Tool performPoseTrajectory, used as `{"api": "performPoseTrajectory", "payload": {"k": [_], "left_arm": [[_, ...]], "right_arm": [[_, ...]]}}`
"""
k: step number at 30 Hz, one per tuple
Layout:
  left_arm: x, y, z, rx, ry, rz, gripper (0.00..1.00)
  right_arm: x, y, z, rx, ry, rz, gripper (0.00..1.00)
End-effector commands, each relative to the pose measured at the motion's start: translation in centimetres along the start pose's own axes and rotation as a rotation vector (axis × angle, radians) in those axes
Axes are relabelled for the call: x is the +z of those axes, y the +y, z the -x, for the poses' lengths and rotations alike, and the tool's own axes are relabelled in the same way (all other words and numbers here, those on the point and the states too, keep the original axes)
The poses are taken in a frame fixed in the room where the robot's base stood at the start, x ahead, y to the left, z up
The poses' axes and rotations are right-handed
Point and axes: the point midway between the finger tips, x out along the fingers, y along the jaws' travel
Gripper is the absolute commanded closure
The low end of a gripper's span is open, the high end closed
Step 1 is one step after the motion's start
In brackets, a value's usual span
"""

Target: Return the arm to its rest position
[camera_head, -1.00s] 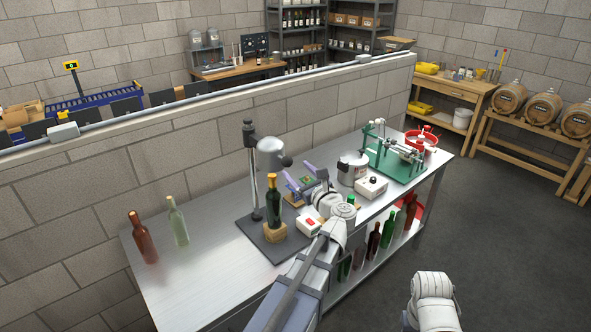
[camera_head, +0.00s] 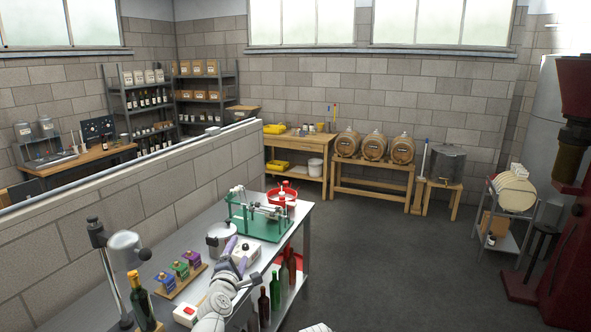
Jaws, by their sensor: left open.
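My left arm reaches up from the bottom edge over the metal workbench (camera_head: 208,216). My left gripper (camera_head: 234,254), with purple fingers, is open with nothing seen between them. In the picture it lies just in front of a steel pot (camera_head: 219,238) and a white box (camera_head: 247,252); whether it touches either I cannot tell. Only a small white piece of my right arm shows at the bottom edge; its gripper is out of view.
A green bottle (camera_head: 142,302) stands by a capping stand (camera_head: 103,262) at left. Small coloured items sit on a wooden board (camera_head: 186,284). A green-based device (camera_head: 258,222) and red basin (camera_head: 282,194) are behind. Several bottles stand below.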

Motion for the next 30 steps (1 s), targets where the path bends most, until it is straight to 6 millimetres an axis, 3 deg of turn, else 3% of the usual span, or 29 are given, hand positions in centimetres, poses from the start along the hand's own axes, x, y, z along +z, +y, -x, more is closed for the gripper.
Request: {"api": "performPoseTrajectory", "payload": {"k": [3, 5, 9, 12, 16, 23, 24, 30], "left_arm": [[2.1, -5.8, 1.8, -0.241, -0.138, -0.364, 0.24], [2.5, -8.8, 3.2, -0.367, -0.213, -0.547, 0.24], [1.2, -15.2, 8.1, -0.664, -0.401, -0.935, 0.24], [-0.7, -18.2, 11.9, -0.857, -0.530, -1.144, 0.24], [-3.2, -20.2, 16.5, -1.071, -0.679, -1.330, 0.24], [-7.0, -21.2, 23.8, -1.398, -0.926, -1.517, 0.24], [-5.9, -22.9, 23.9, -1.390, -0.952, -1.539, 0.24], [-2.2, -26.9, 25.7, -1.413, -1.072, -1.636, 0.24]], "right_arm": [[0.0, 0.0, 0.0, 0.000, 0.000, 0.000, 0.50], [0.0, 0.0, 0.0, 0.000, 0.000, 0.000, 0.50], [0.0, 0.0, 0.0, 0.000, 0.000, 0.000, 0.50], [0.0, 0.0, 0.0, 0.000, 0.000, 0.000, 0.50], [0.0, 0.0, 0.0, 0.000, 0.000, 0.000, 0.50], [0.0, 0.0, -0.3, 0.000, 0.000, 0.000, 0.50], [-0.1, -0.1, -1.4, 0.000, 0.000, 0.000, 0.50], [-0.2, -0.3, -3.8, 0.000, 0.000, 0.002, 0.50]]}}
